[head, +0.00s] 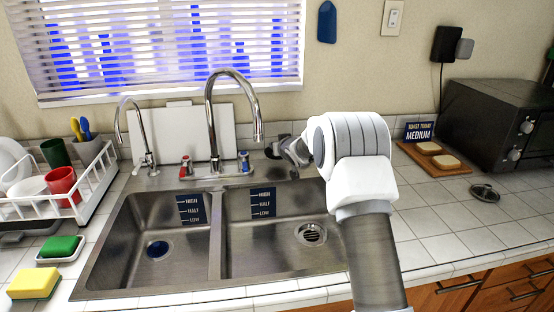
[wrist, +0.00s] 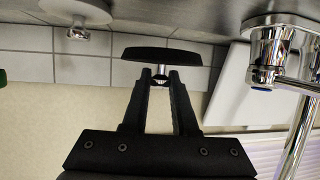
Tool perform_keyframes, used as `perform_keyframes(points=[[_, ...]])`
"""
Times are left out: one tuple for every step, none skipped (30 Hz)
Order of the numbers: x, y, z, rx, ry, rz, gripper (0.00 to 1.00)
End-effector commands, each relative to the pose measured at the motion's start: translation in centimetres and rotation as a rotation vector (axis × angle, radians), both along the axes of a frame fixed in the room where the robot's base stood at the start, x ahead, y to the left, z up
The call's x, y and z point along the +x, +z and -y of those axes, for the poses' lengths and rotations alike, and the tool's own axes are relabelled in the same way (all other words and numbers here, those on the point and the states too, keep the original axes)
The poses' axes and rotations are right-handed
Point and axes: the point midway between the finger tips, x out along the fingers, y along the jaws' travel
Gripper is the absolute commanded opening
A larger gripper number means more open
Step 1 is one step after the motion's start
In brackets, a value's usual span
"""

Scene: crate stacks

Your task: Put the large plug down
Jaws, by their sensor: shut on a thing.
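My gripper (wrist: 164,76) is shut on the metal stem of the large plug (wrist: 165,56), whose wide black disc shows beyond the fingertips in the wrist view. In the head view my gripper (head: 282,146) is behind the right sink basin, to the right of the tall faucet, partly hidden by my arm. The dark plug (head: 271,153) shows at its tip there, close to the sink's back rim. I cannot tell whether the plug touches the surface.
The double sink (head: 222,240) has an open drain (head: 311,234) in its right basin. The tall faucet (head: 209,115) stands left of my gripper. A dish rack (head: 75,190) is at left, a toaster oven (head: 500,125) at right. Tiled counter (head: 430,235) is clear before the bread board (head: 435,158).

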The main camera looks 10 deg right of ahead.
Motion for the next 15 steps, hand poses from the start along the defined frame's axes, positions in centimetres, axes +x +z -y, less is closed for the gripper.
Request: perform_keyframes(points=[[0.0, -0.2, -0.1, -0.001, 0.0, 0.0, 0.0], [0.0, -0.4, -0.1, -0.001, 0.0, 0.0, 0.0], [0.0, -0.9, -0.2, -0.001, 0.001, -0.001, 0.0], [0.0, -1.3, -0.2, -0.001, 0.001, -0.001, 0.0], [0.0, -1.8, -0.2, -0.001, 0.001, -0.002, 0.0], [0.0, -2.5, -0.2, 0.0, 0.001, -0.003, 0.0], [0.0, -2.9, -0.2, 0.0, 0.001, -0.003, 0.0], [0.0, -3.3, -0.1, -0.001, 0.001, -0.002, 0.0], [0.0, -3.8, -0.2, -0.001, 0.001, -0.002, 0.0], [0.0, -4.1, -0.2, -0.001, 0.001, -0.002, 0.0], [0.0, -4.1, -0.1, -0.001, 0.001, -0.001, 0.0], [0.0, -4.1, -0.1, 0.0, 0.0, 0.0, 0.0], [0.0, -4.0, -0.1, 0.0, 0.0, 0.001, 0.0], [0.0, -4.0, -0.1, 0.0, 0.0, 0.001, 0.0], [0.0, -4.0, -0.1, 0.0, 0.0, 0.001, 0.0]])
